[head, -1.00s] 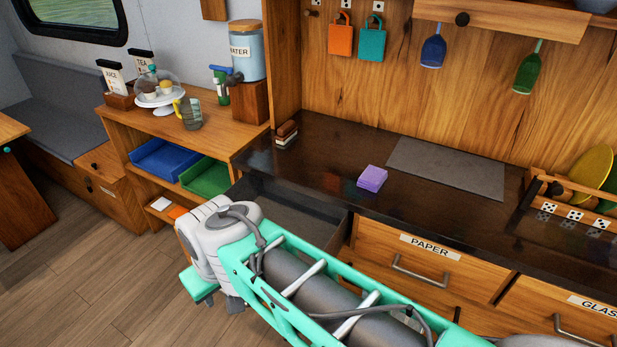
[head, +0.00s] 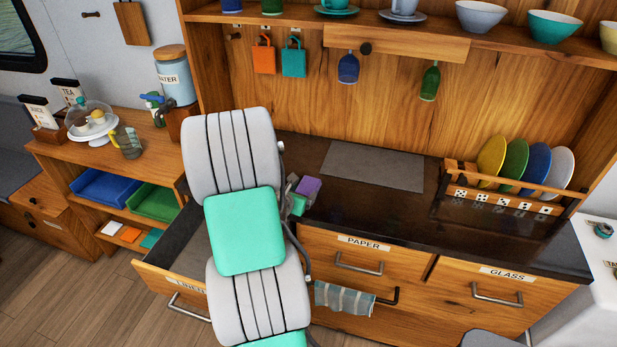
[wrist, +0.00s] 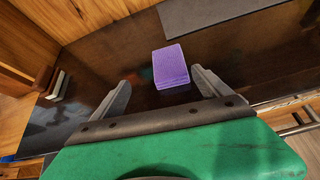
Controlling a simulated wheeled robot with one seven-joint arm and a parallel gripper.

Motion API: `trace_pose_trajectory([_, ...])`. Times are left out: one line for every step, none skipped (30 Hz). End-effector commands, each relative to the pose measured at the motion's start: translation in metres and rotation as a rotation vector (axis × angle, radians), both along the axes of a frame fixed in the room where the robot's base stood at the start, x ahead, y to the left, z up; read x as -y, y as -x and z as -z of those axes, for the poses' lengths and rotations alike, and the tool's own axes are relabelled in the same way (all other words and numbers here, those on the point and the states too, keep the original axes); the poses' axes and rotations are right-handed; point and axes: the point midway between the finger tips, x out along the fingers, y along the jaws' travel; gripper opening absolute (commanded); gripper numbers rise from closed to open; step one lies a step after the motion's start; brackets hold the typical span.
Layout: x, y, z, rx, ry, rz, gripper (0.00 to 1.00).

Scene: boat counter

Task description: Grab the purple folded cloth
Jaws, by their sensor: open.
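The purple folded cloth (head: 308,187) lies on the dark counter, left of the grey mat. In the wrist view the cloth (wrist: 170,66) sits just beyond my gripper, between the lines of the two fingers and closer to the right one. My gripper (wrist: 160,88) is open and empty, its fingers spread apart over the counter. In the head view my gripper (head: 297,190) is beside the cloth, mostly hidden behind my arm.
A grey mat (head: 372,166) lies on the counter to the right. A dish rack (head: 505,197) with several plates stands farther right. The linen drawer (head: 172,290) is open at the left. A striped towel (head: 344,299) hangs on the front.

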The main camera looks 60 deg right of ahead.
Motion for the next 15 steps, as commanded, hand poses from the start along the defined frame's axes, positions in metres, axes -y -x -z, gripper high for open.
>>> trace_pose_trajectory([0.007,0.009,-0.001,-0.050,0.023,-0.016,0.88])
trace_pose_trajectory([0.010,0.012,0.000,-0.072,0.033,-0.024,0.88])
trace_pose_trajectory([0.014,0.014,0.001,-0.090,0.043,-0.031,0.88])
trace_pose_trajectory([0.016,0.014,0.002,-0.098,0.046,-0.034,0.88])
trace_pose_trajectory([0.020,0.014,0.004,-0.102,0.048,-0.036,0.88])
trace_pose_trajectory([0.024,0.013,0.007,-0.102,0.047,-0.038,0.88])
trace_pose_trajectory([0.027,0.013,0.009,-0.103,0.047,-0.037,0.88])
trace_pose_trajectory([0.031,0.012,0.011,-0.102,0.047,-0.036,0.88])
trace_pose_trajectory([0.035,0.012,0.013,-0.100,0.047,-0.037,0.88])
trace_pose_trajectory([0.038,0.011,0.014,-0.100,0.047,-0.037,0.88])
trace_pose_trajectory([0.041,0.010,0.015,-0.099,0.047,-0.037,0.88])
trace_pose_trajectory([0.045,0.010,0.018,-0.099,0.046,-0.037,0.88])
trace_pose_trajectory([0.048,0.011,0.019,-0.100,0.045,-0.036,0.88])
trace_pose_trajectory([0.053,0.010,0.021,-0.100,0.045,-0.036,0.88])
trace_pose_trajectory([0.058,0.010,0.024,-0.100,0.045,-0.036,0.88])
